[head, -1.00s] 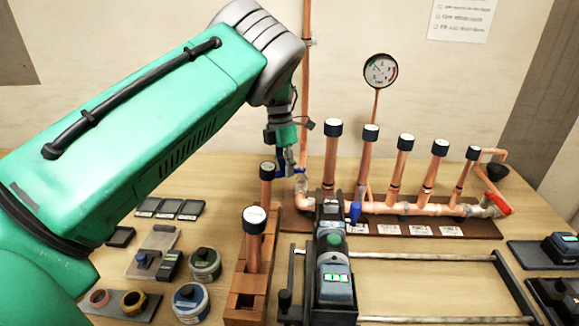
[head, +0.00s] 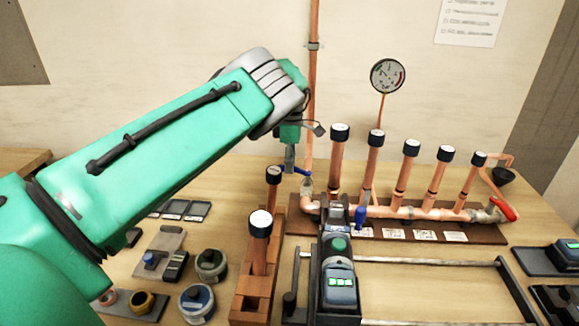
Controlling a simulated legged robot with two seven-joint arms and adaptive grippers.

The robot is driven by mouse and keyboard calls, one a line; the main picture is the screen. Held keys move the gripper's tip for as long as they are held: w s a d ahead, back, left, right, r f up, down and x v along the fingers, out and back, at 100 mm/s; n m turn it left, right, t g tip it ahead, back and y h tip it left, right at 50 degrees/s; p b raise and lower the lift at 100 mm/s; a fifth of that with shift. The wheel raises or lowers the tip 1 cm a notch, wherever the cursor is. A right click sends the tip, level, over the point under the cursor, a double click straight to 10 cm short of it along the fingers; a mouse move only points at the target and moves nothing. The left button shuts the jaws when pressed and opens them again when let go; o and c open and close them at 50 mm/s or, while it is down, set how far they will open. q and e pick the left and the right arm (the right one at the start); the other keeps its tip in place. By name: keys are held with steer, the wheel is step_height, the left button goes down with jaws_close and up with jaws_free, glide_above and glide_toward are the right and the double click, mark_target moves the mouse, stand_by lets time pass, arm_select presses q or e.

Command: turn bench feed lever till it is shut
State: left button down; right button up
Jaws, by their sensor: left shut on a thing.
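A blue lever (head: 302,172) sits on the valve at the left end of the copper manifold (head: 400,211), where the upright feed pipe (head: 313,95) comes down. My left gripper (head: 290,166) reaches over from the left and is shut on this lever. The fingers are small in the picture and partly hide the lever. A second blue lever (head: 360,217) hangs at the front of the manifold, and a red lever (head: 504,208) is at its right end. My right gripper is not in view.
Several capped copper stubs (head: 375,160) rise from the manifold. A pressure gauge (head: 388,76) stands behind. Two capped pipes stand in a brick-coloured rack (head: 248,295). A black tool with a lit display (head: 339,284) sits on a rail frame (head: 430,260). Tins (head: 210,265) lie at left.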

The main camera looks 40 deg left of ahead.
arm_select(q)
steer(key=shift+w+d+r, duration=0.1)
steer(key=shift+w+r, duration=0.25)
steer(key=shift+w, duration=0.05)
steer(key=c, duration=1.5)
jaws_free()
steer(key=shift+f, duration=0.1)
steer(key=shift+o, duration=0.2)
steer(key=v, duration=0.7)
steer(key=shift+w, duration=0.35)
steer(key=shift+f, duration=0.15)
